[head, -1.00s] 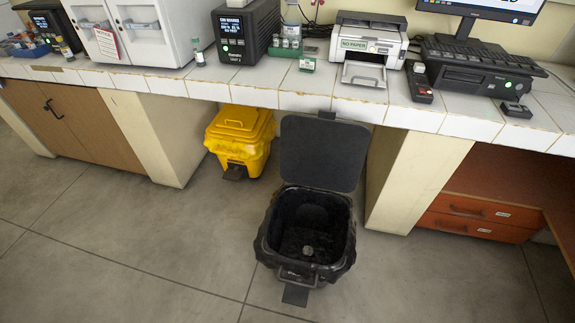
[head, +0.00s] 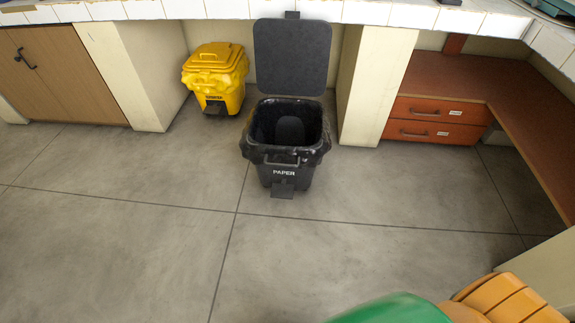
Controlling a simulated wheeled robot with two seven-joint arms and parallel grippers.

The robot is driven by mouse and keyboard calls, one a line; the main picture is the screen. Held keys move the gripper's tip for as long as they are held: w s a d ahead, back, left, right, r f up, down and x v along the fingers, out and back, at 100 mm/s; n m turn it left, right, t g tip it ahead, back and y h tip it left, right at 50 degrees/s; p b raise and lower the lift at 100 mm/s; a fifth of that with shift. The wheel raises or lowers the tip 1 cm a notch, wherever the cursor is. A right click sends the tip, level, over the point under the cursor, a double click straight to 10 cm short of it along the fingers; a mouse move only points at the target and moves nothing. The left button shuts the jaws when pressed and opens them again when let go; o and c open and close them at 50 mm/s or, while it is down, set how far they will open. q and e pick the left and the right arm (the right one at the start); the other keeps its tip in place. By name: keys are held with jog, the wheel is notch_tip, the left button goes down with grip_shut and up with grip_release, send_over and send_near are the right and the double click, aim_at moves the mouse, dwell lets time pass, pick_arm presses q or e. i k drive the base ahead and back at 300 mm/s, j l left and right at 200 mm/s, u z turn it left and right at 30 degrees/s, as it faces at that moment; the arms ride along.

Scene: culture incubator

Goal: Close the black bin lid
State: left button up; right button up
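The black bin (head: 285,172) stands on the floor in front of the counter, marked "PAPER" on its front. Its black lid (head: 292,58) is open and stands upright at the back of the bin, close to the counter's front edge. A black liner (head: 257,152) is folded over the rim. A handle and a pedal show on the bin's front. Neither of my grippers is in view.
A yellow lidded bin (head: 214,78) stands behind and left of the black bin. The tiled counter (head: 380,12) runs above. Orange drawers (head: 425,118) are at right. A blurred green shape and orange ridged object (head: 510,300) fill the bottom right. The floor in front is clear.

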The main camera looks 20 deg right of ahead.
aim_at(292, 53)
jog(key=i+j+z, duration=0.2)
jog(key=i, duration=0.25)
jog(key=i+j+z, duration=0.2)
jog(key=i+j, duration=0.25)
jog(key=i+j+z, duration=0.25)
jog(key=i+j, duration=0.15)
jog(key=i+j+z, duration=0.2)
jog(key=i+j, duration=0.2)
jog(key=j, duration=0.2)
jog(key=i+j+z, duration=0.2)
jog(key=j, duration=0.35)
jog(key=i, duration=0.1)
